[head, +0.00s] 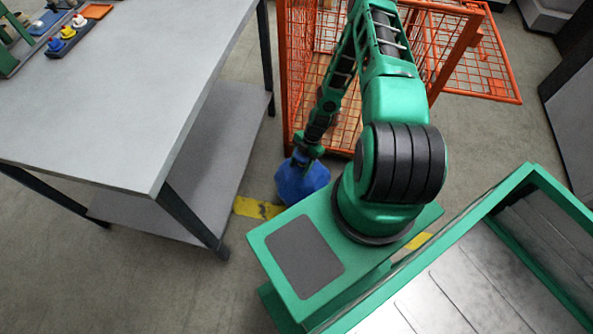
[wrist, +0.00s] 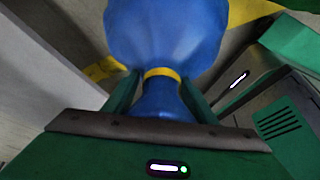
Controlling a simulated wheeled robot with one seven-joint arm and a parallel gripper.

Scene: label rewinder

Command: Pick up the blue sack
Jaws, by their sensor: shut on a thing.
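The blue sack (head: 302,183) hangs below my gripper (head: 306,155) in the head view, between the grey table and my green base. In the wrist view the sack (wrist: 168,38) fills the top middle, with a yellow band (wrist: 162,73) around its neck. My gripper (wrist: 160,98) is shut on the sack's neck, with one green finger on each side. The sack's underside is hidden, and I cannot tell how far it is from the floor.
A grey table (head: 120,85) with a lower shelf (head: 190,165) stands at the left. Small coloured items (head: 68,33) sit on its far corner. An orange mesh cage (head: 300,75) stands behind my arm. Yellow floor tape (head: 258,209) lies near the sack.

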